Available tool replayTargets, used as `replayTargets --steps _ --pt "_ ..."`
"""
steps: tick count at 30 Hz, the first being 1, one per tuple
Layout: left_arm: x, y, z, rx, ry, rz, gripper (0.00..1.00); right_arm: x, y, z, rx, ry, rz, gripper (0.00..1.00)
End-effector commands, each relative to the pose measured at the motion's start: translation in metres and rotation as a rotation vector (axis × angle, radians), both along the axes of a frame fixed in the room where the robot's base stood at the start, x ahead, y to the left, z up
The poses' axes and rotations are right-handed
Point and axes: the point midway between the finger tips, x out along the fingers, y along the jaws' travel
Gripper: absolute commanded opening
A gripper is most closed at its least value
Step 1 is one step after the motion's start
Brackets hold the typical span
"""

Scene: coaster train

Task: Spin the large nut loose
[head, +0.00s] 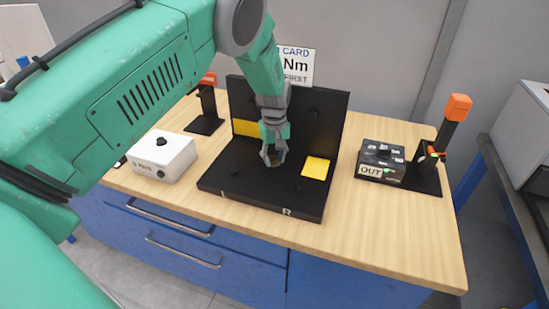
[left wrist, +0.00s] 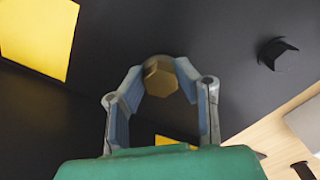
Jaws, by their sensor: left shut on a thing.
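The large nut (left wrist: 160,79) is a brass-coloured hexagon on the black fixture. In the left wrist view it sits between the fingertips of my left gripper (left wrist: 163,74). My left gripper also shows in the head view (head: 273,153), pointing down at the middle of the fixture's base, shut on the nut. In the head view the fingers mostly hide the nut. The black fixture (head: 236,184) has a flat base marked "L" and "R" at its front edge and an upright back panel. My right gripper is not in view.
A yellow square (head: 315,168) lies on the base right of the gripper. A white box with a black knob (head: 161,156) stands left. A black box marked "OUT" (head: 381,161) and an orange-topped stand (head: 446,133) are on the right. The wooden bench front (head: 366,241) is clear.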

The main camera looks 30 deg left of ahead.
Motion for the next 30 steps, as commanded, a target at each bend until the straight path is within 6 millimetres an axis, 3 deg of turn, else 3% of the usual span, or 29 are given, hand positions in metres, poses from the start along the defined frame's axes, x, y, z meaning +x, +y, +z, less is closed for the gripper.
replayTargets --steps 11,26,27,28,30 --pt "0.0054 0.0011 0.0035 0.003 -0.015 0.135 0.00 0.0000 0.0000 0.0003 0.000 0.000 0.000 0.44" --pt "0.0053 0.0011 0.0034 0.003 -0.015 0.150 0.00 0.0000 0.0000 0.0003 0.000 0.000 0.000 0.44" --pt "0.0053 0.0011 0.0034 0.003 -0.015 0.149 0.40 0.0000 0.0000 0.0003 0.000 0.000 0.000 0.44" --pt "0.0050 0.0011 0.0033 0.003 -0.015 0.149 0.47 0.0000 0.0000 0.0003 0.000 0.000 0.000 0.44" --pt "0.0040 0.0008 0.0027 0.002 -0.012 0.149 0.47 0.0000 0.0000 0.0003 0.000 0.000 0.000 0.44"
